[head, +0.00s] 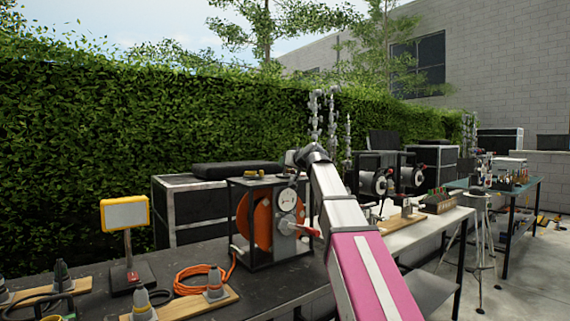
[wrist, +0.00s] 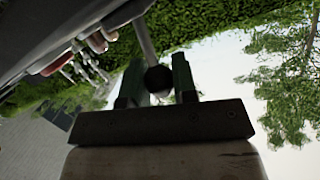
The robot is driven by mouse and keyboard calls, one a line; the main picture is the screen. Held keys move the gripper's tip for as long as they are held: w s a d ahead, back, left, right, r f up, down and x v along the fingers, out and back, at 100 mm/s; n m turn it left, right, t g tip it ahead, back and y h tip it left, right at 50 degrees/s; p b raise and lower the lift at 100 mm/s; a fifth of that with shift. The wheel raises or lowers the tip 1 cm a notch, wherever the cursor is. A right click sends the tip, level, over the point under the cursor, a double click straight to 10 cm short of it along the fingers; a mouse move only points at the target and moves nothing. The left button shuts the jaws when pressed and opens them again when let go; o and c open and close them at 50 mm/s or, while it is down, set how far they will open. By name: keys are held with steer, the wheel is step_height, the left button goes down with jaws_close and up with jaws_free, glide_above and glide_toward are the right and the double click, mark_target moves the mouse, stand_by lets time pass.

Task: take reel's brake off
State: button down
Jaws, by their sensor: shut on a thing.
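The reel (head: 262,222) is an orange drum in a black open frame on the dark table, with a pale round plate on its side. A red-handled crank (head: 304,230) sticks out at its right. In the wrist view my gripper (wrist: 158,76) has its two dark green fingers on either side of a black ball knob (wrist: 158,82) on a grey rod (wrist: 145,42). It is shut on this knob. In the head view my arm reaches over to the top right of the reel frame; the fingers and the knob cannot be made out there.
An orange cable (head: 190,278) and grey connectors on wooden boards (head: 190,305) lie left of the reel. A yellow-framed lamp (head: 125,214) stands at the table's left. A black case (head: 190,210) is behind. More reels (head: 375,183) stand at the right on another table.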

steer(key=shift+s+d+f+t+y, duration=0.15)
steer(key=shift+s+t+y, duration=0.15)
steer(key=shift+t, duration=0.1)
stand_by(0.3)
steer(key=c, duration=0.9)
jaws_free()
steer(key=v, duration=1)
steer(key=shift+s+d, duration=0.2)
steer(key=shift+s, duration=0.1)
steer(key=shift+f, duration=0.1)
